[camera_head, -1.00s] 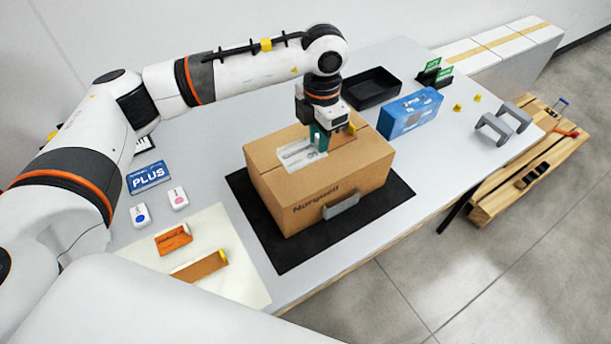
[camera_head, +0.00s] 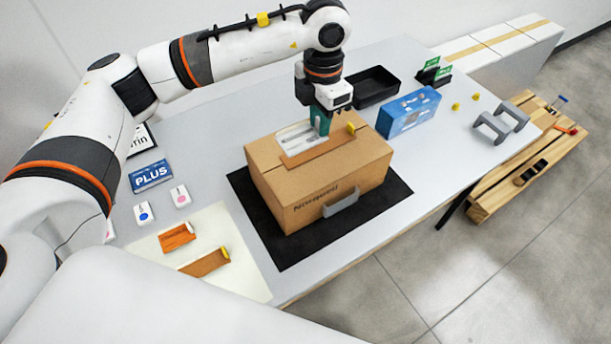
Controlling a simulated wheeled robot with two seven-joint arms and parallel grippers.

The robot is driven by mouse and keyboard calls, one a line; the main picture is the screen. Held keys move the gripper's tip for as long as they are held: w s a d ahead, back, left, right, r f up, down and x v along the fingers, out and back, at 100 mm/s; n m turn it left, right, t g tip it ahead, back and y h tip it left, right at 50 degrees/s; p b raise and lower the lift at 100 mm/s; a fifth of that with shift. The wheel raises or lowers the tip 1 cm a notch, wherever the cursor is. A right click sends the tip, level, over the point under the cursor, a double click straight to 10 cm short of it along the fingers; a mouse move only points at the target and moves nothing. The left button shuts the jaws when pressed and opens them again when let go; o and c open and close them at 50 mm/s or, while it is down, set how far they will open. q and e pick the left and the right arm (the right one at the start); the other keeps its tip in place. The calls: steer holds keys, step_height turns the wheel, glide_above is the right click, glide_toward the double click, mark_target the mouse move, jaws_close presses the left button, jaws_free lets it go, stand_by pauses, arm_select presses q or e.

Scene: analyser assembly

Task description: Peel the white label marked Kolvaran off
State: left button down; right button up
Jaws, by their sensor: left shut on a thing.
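A closed cardboard box (camera_head: 325,180) stands on the black mat (camera_head: 262,232). On its top lies a white label (camera_head: 297,139) with grey print too small to read. A brown strip (camera_head: 318,153) with a yellow tab (camera_head: 351,128) lies beside the label, on its near side. My left gripper (camera_head: 320,128) points down over the box top. It is shut at the label's right end; its teal fingers hide the grip and part of that end. I cannot tell how much of the label is lifted. My right gripper is not in view.
A cream sheet (camera_head: 240,282) at the front left holds an orange piece (camera_head: 177,237) and a brown piece (camera_head: 206,263). A blue PLUS box (camera_head: 150,176) lies at left. A black tray (camera_head: 372,86) and a blue box (camera_head: 408,112) stand behind the cardboard box.

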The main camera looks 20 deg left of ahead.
arm_select(q)
steer(key=s+d+b, duration=0.1)
steer(key=s+d, duration=0.1)
steer(key=s, duration=0.5)
steer(key=s+d+b, duration=0.1)
steer(key=s+d, duration=0.2)
steer(key=s, duration=0.5)
steer(key=shift+d, duration=0.2)
stand_by(0.3)
